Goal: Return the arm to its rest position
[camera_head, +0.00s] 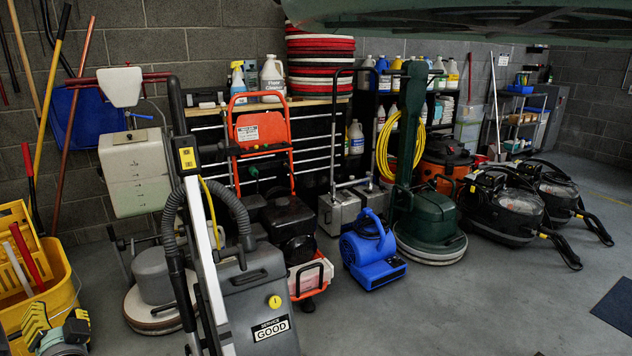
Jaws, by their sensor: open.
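My gripper (57,328) shows at the bottom left corner, partly cut off by the lower edge. Its two yellow-and-black fingers stand apart, and no object shows between them. It appears in front of the yellow mop bucket (62,283); I cannot tell the distance between them. Most of my arm is out of view. A stack of red, black and white buffer pads (320,62) sits on the wooden-topped shelf against the back wall, far from my gripper.
A grey floor machine (256,300) marked GOOD stands right of my gripper.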

